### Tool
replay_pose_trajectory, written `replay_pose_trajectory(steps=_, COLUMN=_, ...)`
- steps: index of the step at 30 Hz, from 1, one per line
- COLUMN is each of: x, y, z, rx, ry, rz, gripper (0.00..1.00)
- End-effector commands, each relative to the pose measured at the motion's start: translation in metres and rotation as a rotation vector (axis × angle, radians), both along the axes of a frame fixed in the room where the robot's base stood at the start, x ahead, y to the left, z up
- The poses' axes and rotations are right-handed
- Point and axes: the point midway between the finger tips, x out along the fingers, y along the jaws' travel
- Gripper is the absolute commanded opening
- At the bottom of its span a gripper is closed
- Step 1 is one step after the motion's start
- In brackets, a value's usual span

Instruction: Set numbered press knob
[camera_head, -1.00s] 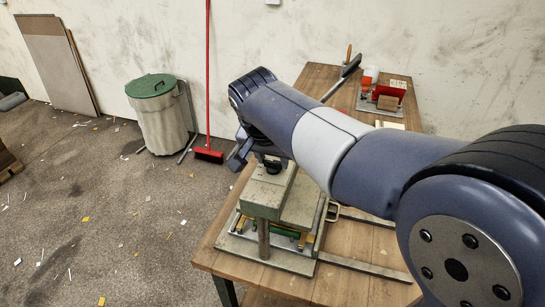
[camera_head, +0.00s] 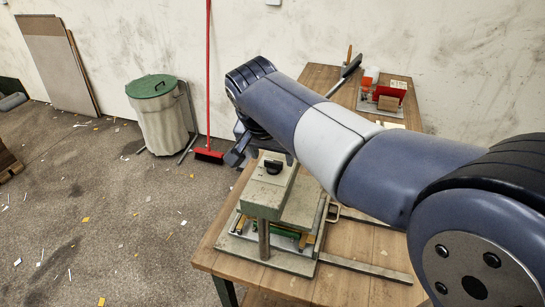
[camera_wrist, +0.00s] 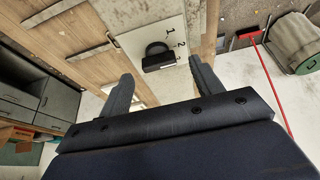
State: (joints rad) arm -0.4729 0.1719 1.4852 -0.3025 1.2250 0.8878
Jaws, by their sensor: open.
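The press (camera_head: 268,205) is a grey-green machine on the front left of the wooden table. Its black knob (camera_head: 273,167) sits on the top face and shows clear of my arm. In the wrist view the knob (camera_wrist: 157,58) lies between and beyond the fingertips, on a pale plate (camera_wrist: 135,42) with the printed figures 1 and 2 beside it; a further mark is partly hidden. I cannot tell which figure the knob points at. My gripper (camera_head: 238,152) is open and empty, above and to the left of the knob in the head view; both fingers (camera_wrist: 162,72) show apart in the wrist view.
A red-and-white device (camera_head: 385,92) and a brush (camera_head: 345,75) are at the table's far end. Metal rails (camera_head: 365,268) run right from the press. A green-lidded bin (camera_head: 160,115) and a red broom (camera_head: 208,155) stand by the wall. The floor on the left is littered with scraps.

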Motion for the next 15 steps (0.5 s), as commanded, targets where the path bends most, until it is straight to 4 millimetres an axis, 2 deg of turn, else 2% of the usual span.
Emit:
replay_pose_trajectory(steps=9, x=-0.023, y=0.009, z=0.059, rx=0.003, ry=-0.004, rz=0.003, gripper=0.62)
replay_pose_trajectory(steps=15, x=-0.031, y=0.012, z=0.079, rx=0.001, ry=-0.001, rz=0.002, gripper=0.62)
